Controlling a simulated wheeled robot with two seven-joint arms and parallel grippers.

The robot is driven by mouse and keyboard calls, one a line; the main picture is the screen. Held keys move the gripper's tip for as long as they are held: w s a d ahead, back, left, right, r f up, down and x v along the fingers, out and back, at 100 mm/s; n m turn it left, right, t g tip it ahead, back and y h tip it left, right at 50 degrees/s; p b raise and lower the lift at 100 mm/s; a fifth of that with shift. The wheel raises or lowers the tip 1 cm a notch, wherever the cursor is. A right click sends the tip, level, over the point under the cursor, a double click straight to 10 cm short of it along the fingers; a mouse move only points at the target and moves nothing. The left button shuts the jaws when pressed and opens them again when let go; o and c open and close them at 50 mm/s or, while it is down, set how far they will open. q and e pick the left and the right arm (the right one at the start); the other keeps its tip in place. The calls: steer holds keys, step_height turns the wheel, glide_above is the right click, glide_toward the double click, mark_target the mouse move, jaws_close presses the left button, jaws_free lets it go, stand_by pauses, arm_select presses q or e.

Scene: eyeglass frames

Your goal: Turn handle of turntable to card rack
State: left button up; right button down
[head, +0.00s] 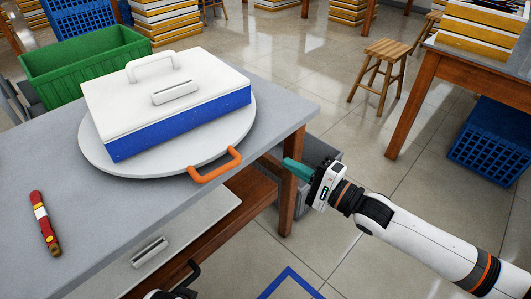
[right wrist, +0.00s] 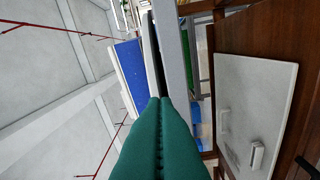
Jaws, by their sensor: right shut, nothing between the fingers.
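A round white turntable (head: 105,165) lies on the grey table, with its orange handle (head: 216,168) standing out at the front right rim, near the table's front edge. A white box with a blue side (head: 185,122) and a white handle on top sits on the turntable; its blue side also shows in the right wrist view (right wrist: 131,68). My right gripper (head: 288,165) is shut and empty, to the right of the orange handle and apart from it, off the table's right corner. Its green fingers (right wrist: 160,102) are together. I cannot make out a card rack.
A red and yellow tool (head: 44,222) lies on the grey table (head: 120,220) at the left. A green crate (head: 85,68) stands behind it. A wooden stool (head: 381,68) and another table stand across open floor at right.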

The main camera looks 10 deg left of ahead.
mark_target(259, 148)
steer(key=b+x, duration=0.2)
steer(key=x, duration=0.8)
steer(key=shift+s+a, duration=0.1)
steer(key=shift+s, duration=0.1)
steer(key=shift+s+a+r, duration=0.2)
steer(key=shift+s+a, duration=0.5)
steer(key=shift+s, duration=0.3)
arm_select(q)
steer(key=v, duration=0.7)
steer(key=shift+r+t, duration=0.2)
steer(key=shift+t, duration=0.1)
arm_select(e)
steer(key=shift+s+a+r, duration=0.15)
steer(key=shift+s+a, duration=0.25)
arm_select(q)
steer(key=shift+w+a, duration=0.1)
